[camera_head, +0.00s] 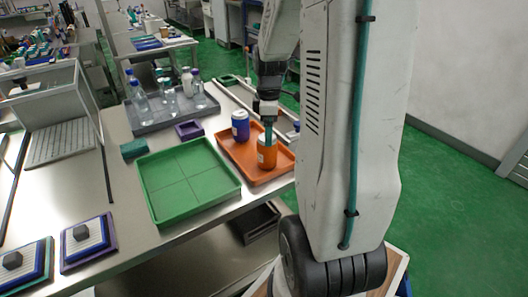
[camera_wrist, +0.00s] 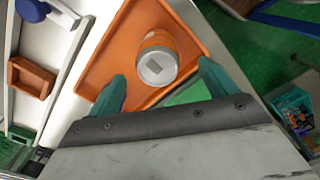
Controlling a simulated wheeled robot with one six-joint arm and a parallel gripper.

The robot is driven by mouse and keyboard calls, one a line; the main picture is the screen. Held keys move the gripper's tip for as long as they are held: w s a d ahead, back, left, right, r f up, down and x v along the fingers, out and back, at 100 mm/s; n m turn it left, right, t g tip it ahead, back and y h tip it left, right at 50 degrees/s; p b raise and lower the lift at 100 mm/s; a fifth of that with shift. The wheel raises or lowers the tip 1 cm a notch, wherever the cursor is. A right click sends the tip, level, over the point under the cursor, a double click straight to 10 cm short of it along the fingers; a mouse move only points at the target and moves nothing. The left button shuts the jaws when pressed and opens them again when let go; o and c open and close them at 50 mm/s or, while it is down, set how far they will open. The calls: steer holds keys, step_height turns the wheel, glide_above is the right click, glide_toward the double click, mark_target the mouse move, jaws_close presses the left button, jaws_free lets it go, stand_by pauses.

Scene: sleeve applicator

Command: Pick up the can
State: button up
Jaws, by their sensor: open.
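An orange can (camera_head: 267,154) with a pale band stands upright on the orange tray (camera_head: 228,152). In the wrist view the can (camera_wrist: 157,62) shows its silver top, just beyond and between the two green fingers of my gripper (camera_wrist: 162,84). The fingers are spread wide with a gap on both sides of the can, so my gripper is open and holds nothing. In the head view my gripper (camera_head: 268,130) points down right at the can and partly covers it. A blue can (camera_head: 240,125) with a white top stands on the same tray, behind and left of the orange can.
A green divided tray (camera_head: 146,188) lies left of the orange tray. Behind are a small purple tray (camera_head: 189,129) and a grey tray (camera_head: 150,127) with several bottles. A dark green block (camera_head: 134,148) lies on the table.

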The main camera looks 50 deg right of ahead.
mark_target(267, 152)
steer(key=f, duration=0.7)
steer(key=shift+w+f, duration=0.3)
steer(key=shift+f, duration=0.1)
steer(key=c, duration=1.3)
steer(key=shift+r, duration=0.1)
